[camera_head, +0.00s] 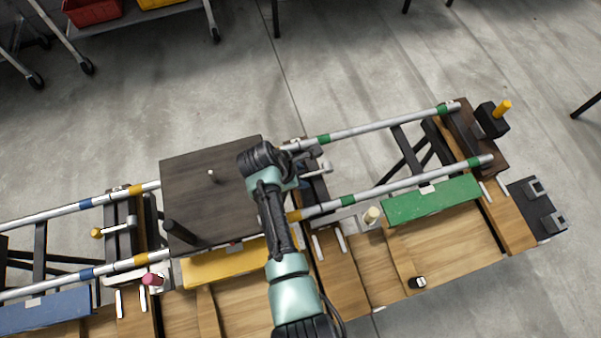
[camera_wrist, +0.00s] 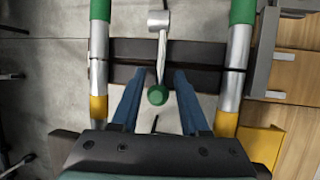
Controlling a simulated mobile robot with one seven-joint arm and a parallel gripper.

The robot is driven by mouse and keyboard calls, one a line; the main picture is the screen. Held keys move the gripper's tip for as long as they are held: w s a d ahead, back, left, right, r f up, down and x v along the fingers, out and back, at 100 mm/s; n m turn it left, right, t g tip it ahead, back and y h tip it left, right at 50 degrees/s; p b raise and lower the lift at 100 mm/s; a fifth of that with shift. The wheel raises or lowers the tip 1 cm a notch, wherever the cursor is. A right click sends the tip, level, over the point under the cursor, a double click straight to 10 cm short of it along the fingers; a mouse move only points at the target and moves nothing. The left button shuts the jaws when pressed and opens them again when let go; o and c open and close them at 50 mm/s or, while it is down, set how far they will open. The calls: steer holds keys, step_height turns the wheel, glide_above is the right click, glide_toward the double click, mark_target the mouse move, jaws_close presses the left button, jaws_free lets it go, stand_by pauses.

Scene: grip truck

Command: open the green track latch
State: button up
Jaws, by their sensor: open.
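The green track latch shows in the wrist view as a green round knob (camera_wrist: 157,95) on a thin metal lever (camera_wrist: 161,50). The lever hangs from a metal pivot between two rails with green and yellow bands. My gripper (camera_wrist: 160,78) is open, with one blue finger on each side of the knob and a gap to each. In the head view, my gripper (camera_head: 308,160) is over the joint between the yellow-banded and green-banded rail sections. The latch knob cannot be made out there.
A dark board (camera_head: 205,180) lies across the rails left of my arm. A green panel (camera_head: 430,200) and a yellow panel (camera_head: 222,264) lie along the near rail. A cream knob (camera_head: 372,214) stands right of my gripper. A yellow-topped peg (camera_head: 503,108) stands at the far right.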

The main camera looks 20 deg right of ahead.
jaws_close()
stand_by(1.3)
